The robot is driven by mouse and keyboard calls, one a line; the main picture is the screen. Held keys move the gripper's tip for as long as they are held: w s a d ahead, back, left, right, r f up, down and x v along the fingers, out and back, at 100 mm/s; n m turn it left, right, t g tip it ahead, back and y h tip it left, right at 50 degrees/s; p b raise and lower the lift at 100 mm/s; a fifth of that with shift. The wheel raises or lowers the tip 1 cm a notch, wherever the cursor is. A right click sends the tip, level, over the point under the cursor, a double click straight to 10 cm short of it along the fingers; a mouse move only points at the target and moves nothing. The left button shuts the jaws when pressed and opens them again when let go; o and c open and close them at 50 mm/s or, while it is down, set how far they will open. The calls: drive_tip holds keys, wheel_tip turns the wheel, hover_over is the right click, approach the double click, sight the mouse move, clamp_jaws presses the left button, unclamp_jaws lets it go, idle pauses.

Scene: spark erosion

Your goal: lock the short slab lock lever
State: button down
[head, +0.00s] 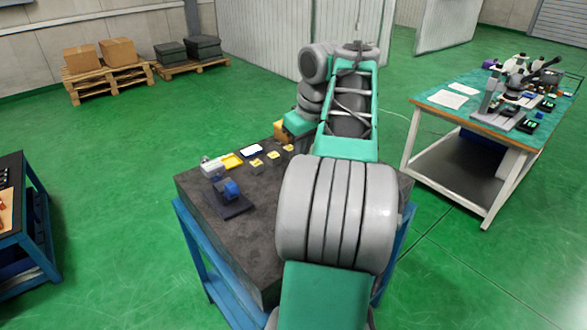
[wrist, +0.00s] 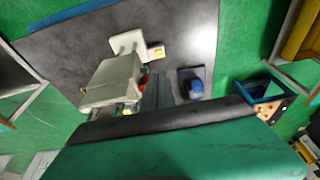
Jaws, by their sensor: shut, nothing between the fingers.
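In the wrist view a pale grey, block-shaped fixture (wrist: 112,80) stands on the dark slab (wrist: 70,48), with a short shaft and plate at its far end. A small red part (wrist: 143,82) shows at its right side, partly hidden; I cannot tell whether it is the lock lever or how it is set. My gripper (wrist: 163,84) is shut and empty, close to the right of the fixture; I cannot tell whether it touches. In the head view my arm hides the gripper and fixture.
A blue block (head: 231,189) sits on a dark pad on the slab's left part. A microscope table (head: 452,104) stands to the right. Green floor surrounds the slab's stand.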

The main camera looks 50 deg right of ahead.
drive_tip(key=shift+s+b+x, duration=0.25)
drive_tip(key=shift+b+x, duration=0.8)
drive_tip(key=shift+w+f, duration=0.1)
idle(0.4)
drive_tip(key=w, duration=0.2)
drive_tip(key=w+p, duration=0.1)
drive_tip(key=shift+w+d+f, duration=0.15)
drive_tip(key=shift+w+d, duration=0.05)
drive_tip(key=shift+w, duration=0.2)
idle(0.4)
drive_tip(key=shift+w+d+f, duration=0.1)
drive_tip(key=shift+w+f, duration=0.15)
drive_tip(key=shift+w, duration=0.25)
drive_tip(key=shift+w+d+f, duration=0.1)
drive_tip(key=shift+w+f, duration=0.15)
drive_tip(key=shift+w, duration=0.25)
drive_tip(key=shift+w+f+b, duration=0.1)
drive_tip(key=shift+f+b, duration=0.05)
drive_tip(key=shift+b, duration=0.15)
drive_tip(key=shift+w+f, duration=0.55)
drive_tip(key=shift+w, duration=0.1)
drive_tip(key=shift+f+b, duration=0.1)
drive_tip(key=shift+b, duration=0.2)
